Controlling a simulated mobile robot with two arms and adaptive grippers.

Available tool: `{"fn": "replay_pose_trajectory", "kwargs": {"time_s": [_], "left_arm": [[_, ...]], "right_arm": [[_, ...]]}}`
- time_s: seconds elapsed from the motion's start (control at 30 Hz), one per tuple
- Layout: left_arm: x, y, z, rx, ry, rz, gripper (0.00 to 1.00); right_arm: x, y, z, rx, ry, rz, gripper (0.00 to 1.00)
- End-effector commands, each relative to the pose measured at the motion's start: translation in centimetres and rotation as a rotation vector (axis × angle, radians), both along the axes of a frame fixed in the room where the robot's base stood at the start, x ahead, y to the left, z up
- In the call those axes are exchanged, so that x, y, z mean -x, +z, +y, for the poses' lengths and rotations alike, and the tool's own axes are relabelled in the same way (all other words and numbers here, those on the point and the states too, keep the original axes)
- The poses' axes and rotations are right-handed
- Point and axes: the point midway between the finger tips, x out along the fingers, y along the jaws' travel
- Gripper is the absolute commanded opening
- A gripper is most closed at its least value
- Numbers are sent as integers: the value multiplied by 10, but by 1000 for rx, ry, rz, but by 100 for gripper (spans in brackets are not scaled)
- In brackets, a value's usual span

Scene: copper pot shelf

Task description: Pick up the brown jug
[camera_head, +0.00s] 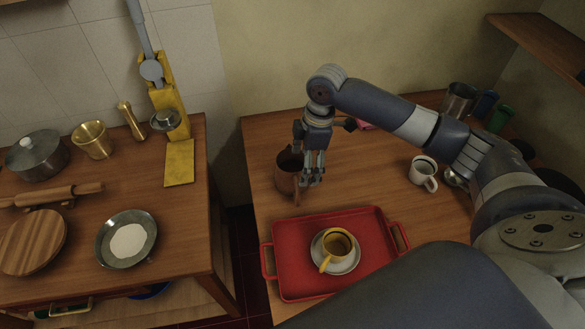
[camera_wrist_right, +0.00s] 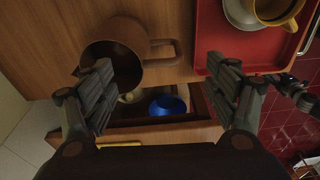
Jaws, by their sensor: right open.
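The brown jug (camera_head: 287,180) stands upright on the wooden table, just behind the red tray and near the table's left edge. My right gripper (camera_head: 312,180) is beside it on its right, pointing down, and partly hides it. In the right wrist view the jug (camera_wrist_right: 128,38) shows its open mouth, and its handle points right. There my right gripper (camera_wrist_right: 160,72) is open and empty. Its left finger overlaps the jug's wall in the picture, and the handle lies in the gap between the fingers. Contact cannot be told. My left gripper is out of view.
The red tray (camera_head: 288,270) holds a saucer with a yellow cup (camera_head: 337,243). A white mug (camera_head: 423,172) stands to the right, with a dark metal vessel (camera_head: 459,100) farther back. A second table with a pan (camera_head: 108,251) is left, across a gap.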

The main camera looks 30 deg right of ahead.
Motion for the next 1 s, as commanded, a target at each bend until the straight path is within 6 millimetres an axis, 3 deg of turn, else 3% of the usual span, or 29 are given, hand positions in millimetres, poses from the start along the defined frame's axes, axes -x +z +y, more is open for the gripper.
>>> {"fn": "replay_pose_trajectory", "kwargs": {"time_s": [0.2, 0.33, 0.47, 0.7, 1.0], "left_arm": [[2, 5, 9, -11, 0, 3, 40], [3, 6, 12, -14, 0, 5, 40], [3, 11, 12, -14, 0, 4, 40], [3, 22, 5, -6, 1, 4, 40], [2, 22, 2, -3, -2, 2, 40]], "right_arm": [[-1, -35, 6, -1, 1, 4, 80], [-2, -46, 8, -1, 2, 0, 80], [-2, -55, 12, -1, 3, 2, 80], [-4, -90, 20, -1, 3, 1, 80], [-5, -100, 20, 0, 4, -2, 80]]}}
